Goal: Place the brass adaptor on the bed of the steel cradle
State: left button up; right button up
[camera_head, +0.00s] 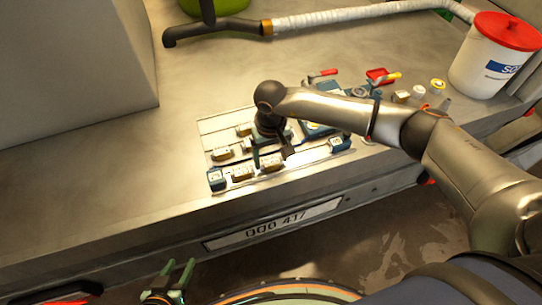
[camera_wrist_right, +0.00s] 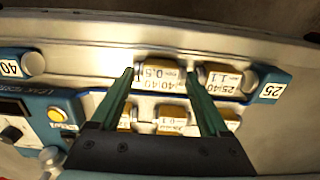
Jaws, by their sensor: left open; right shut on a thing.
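My right gripper (camera_head: 271,157) reaches down over a pale panel on the bench. In the right wrist view its green fingers (camera_wrist_right: 158,76) are shut on a small brass block with a white label (camera_wrist_right: 160,80) reading about "40/40 0,5". This block also shows in the head view (camera_head: 271,165), in the front row. I cannot tell from its shape whether it is the brass adaptor. The steel cradle cannot be picked out with certainty. My left gripper (camera_head: 177,272) is open and empty, low in front of the bench, away from the panel.
A similar labelled block (camera_wrist_right: 221,77) sits beside the held one. Blue end pieces marked 40 (camera_wrist_right: 14,66) and 25 (camera_wrist_right: 268,90) flank the row. A white bucket with red lid (camera_head: 495,55) stands back right. The bench's left part (camera_head: 90,170) is clear.

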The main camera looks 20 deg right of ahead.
jog(key=shift+f, duration=0.25)
jog(key=o, duration=1.3)
jog(key=shift+r, duration=0.1)
jog(key=shift+o, duration=0.2)
